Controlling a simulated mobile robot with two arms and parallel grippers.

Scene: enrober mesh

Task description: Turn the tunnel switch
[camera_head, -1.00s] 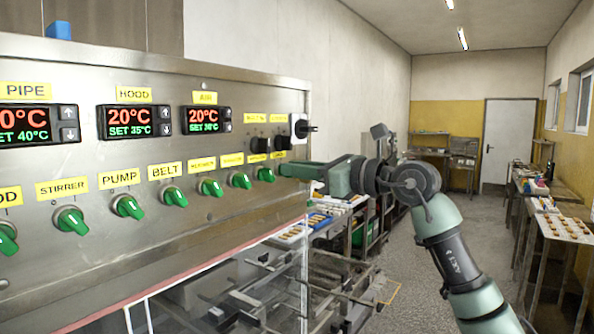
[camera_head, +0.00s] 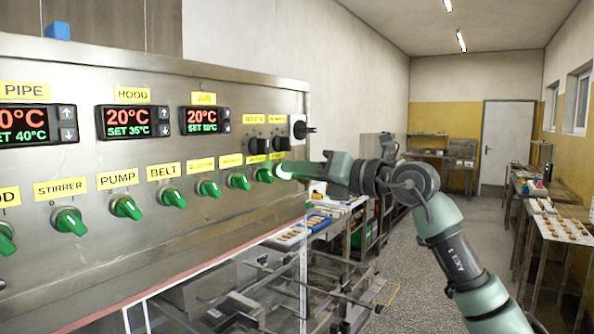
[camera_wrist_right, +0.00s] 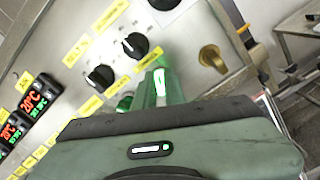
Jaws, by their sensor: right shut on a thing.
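A row of green rotary switches runs along the steel control panel (camera_head: 100,262). My right gripper (camera_head: 279,171) reaches in from the right and is shut on this switch. In the right wrist view the fingers (camera_wrist_right: 158,85) close around the switch, with a bright green glow between them. The switch's exact angle is hidden by the fingers. My left gripper is not in view.
Neighbouring green switches (camera_head: 238,181) sit close to the left. Black knobs (camera_head: 258,145) and a larger black rotary switch (camera_head: 300,130) are just above. A brass-coloured knob (camera_wrist_right: 212,58) shows right of the fingers in the wrist view. Open floor lies behind my arm.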

